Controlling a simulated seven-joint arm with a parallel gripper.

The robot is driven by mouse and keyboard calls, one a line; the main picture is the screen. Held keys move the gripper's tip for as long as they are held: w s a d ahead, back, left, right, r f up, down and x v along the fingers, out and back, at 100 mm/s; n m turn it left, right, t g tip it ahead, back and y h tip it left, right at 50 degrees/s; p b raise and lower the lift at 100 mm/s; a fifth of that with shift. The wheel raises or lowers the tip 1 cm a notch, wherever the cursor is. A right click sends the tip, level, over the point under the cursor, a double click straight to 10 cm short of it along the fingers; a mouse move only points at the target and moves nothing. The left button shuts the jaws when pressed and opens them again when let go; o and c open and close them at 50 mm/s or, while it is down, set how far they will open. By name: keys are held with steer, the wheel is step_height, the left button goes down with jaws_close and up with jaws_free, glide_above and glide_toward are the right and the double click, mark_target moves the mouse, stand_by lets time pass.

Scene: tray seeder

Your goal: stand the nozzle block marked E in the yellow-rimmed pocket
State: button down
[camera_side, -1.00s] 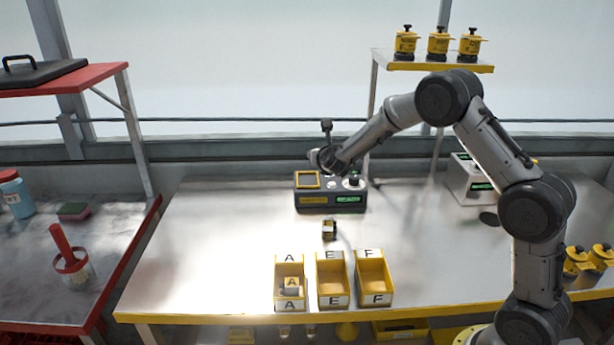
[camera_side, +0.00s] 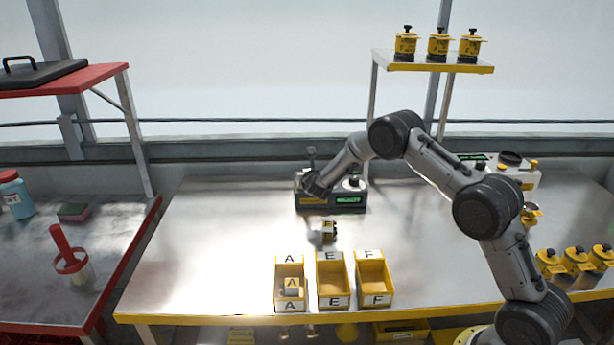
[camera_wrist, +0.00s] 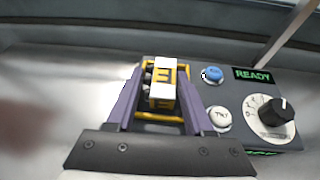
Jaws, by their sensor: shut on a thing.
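The nozzle block marked E (camera_wrist: 162,88) is yellow, white and black and sits between my gripper's purple fingers in the wrist view. My gripper (camera_wrist: 160,72) is shut on it. The yellow-rimmed pocket (camera_wrist: 160,118) lies under and around the block, on the left part of a dark grey device. Whether the block is inside the pocket or just above it I cannot tell. In the side view my gripper (camera_side: 314,188) is low over the left of the device (camera_side: 345,208) and hides the pocket and block.
The device carries a blue button (camera_wrist: 212,75), a white button (camera_wrist: 219,118), a black knob (camera_wrist: 276,110) and a READY display (camera_wrist: 253,75). Another small block (camera_side: 329,231) stands on the table in front. Bins A (camera_side: 289,270), E (camera_side: 332,275) and F (camera_side: 370,278) stand nearer the front edge.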

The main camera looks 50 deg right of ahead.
steer(key=shift+c, duration=1.4)
jaws_free()
steer(key=shift+f, duration=0.1)
